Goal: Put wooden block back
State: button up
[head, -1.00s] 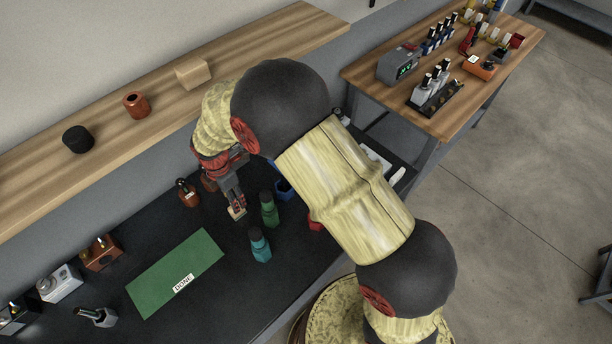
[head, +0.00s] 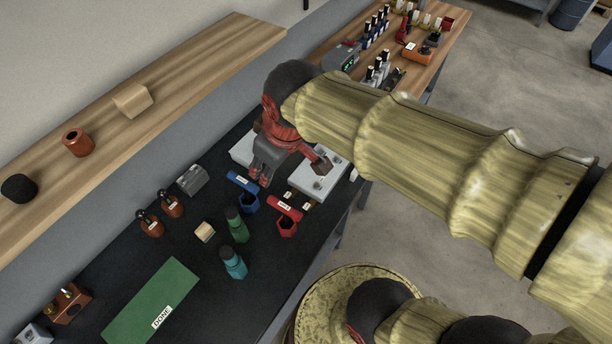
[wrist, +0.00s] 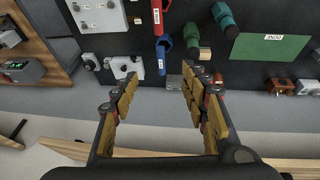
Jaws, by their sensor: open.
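A small pale wooden block (head: 204,231) sits on the black bench beside the green bottle (head: 236,224). It also shows in the wrist view (wrist: 205,54), beyond my right-hand finger. A larger light wooden block (head: 132,100) lies on the wooden wall shelf. My gripper (head: 262,178) is open and empty above the bench, right of and behind the small block, near the blue holder. In the wrist view my gripper's fingers (wrist: 160,90) are spread wide with nothing between them.
A green mat marked DONE (head: 150,306) lies at the front left. A teal bottle (head: 233,263), blue holder (head: 247,201) and red holder (head: 287,225) stand near the block. Brown flasks (head: 151,224) stand behind it. The shelf (head: 215,42) also holds a brown cup and a black round object.

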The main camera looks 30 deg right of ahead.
jog(key=s+d+m, duration=0.1)
jog(key=s+m, duration=0.1)
jog(key=s, duration=0.2)
jog(key=s+d+r+m+t, duration=0.1)
jog(key=s+d+m, duration=0.1)
jog(key=s+m, duration=0.1)
jog(key=shift+s+d+r, duration=0.25)
jog(key=shift+s+r, duration=0.05)
jog(key=shift+s, duration=0.1)
jog(key=shift+f, duration=0.1)
